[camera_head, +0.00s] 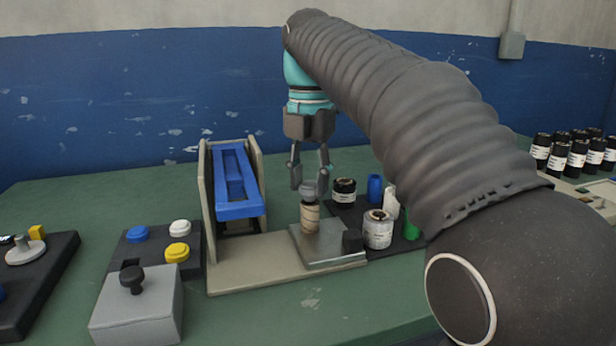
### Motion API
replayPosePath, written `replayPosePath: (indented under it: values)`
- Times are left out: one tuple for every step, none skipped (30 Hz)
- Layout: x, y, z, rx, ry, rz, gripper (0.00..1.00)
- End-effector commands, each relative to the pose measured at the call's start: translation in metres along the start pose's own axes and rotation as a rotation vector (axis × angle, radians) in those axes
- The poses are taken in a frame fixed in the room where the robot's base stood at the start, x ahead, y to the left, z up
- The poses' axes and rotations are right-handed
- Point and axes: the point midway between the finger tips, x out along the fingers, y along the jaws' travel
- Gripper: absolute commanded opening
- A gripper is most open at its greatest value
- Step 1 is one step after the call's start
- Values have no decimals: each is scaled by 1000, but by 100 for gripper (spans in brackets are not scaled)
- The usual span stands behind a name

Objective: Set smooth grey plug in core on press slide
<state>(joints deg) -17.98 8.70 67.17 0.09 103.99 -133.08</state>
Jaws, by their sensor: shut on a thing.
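My gripper (310,186) points straight down over the press slide. It is shut on the smooth grey plug (309,192), which sits between the fingertips. The tan cardboard core (310,218) stands upright on the press slide (328,251), a flat grey metal plate with a black knob. The plug is at the core's top end. From this view I cannot tell whether it touches the rim or is partly inside. The core's opening is hidden by the plug.
A press frame with a blue chute (238,209) stands left of the core. Right of it are a dark jar (344,191), a white tin (378,229) and small coloured items on a dark tray. A lever box (136,302) and coloured buttons (177,252) are front left.

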Motion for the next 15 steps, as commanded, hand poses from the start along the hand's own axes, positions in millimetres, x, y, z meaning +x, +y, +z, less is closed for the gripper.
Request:
replayPosePath:
  values:
    - [0, 0, 0, 0, 0, 0, 24]
    - [0, 0, 0, 0, 0, 0, 24]
    - [0, 0, 0, 0, 0, 0, 24]
    - [0, 0, 0, 0, 0, 0, 24]
    - [0, 0, 0, 0, 0, 0, 24]
    - [0, 0, 0, 0, 0, 0, 24]
    - [1, 0, 0, 0, 0, 0, 24]
    - [1, 0, 0, 0, 0, 0, 24]
    - [2, 0, 0, 0, 1, -1, 24]
    - [3, 0, 0, 0, 1, -1, 24]
    - [3, 0, 0, 0, 1, -1, 24]
    - [4, 0, 0, 0, 1, -1, 24]
    - [5, 0, 0, 0, 1, -1, 24]
    - [6, 0, 0, 0, 1, -1, 24]
    - [7, 0, 0, 0, 1, -1, 24]
